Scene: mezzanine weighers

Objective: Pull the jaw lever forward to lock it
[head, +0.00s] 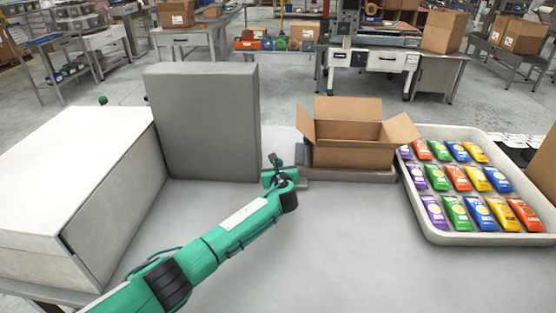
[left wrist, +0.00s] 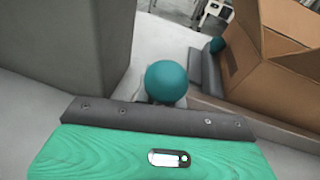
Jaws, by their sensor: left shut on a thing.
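The lever's round teal knob (left wrist: 166,82) shows in the left wrist view, just beyond the dark edge of my left gripper (left wrist: 160,108). In the head view my left gripper (head: 275,165) is at the left end of the grey fixture (head: 345,175), beside the open carton (head: 345,152). It is shut on the lever; the fingers and my wrist hide most of the lever in the head view. A grey jaw (left wrist: 206,72) stands along the carton's side in the left wrist view, with a second teal round part (left wrist: 217,45) behind it. My right gripper is out of view.
A tall grey block (head: 205,120) stands behind and left of my gripper, and a large white box (head: 75,180) is further left. A tray (head: 440,235) of colourful packets lies to the right. The table's front middle (head: 350,250) is clear.

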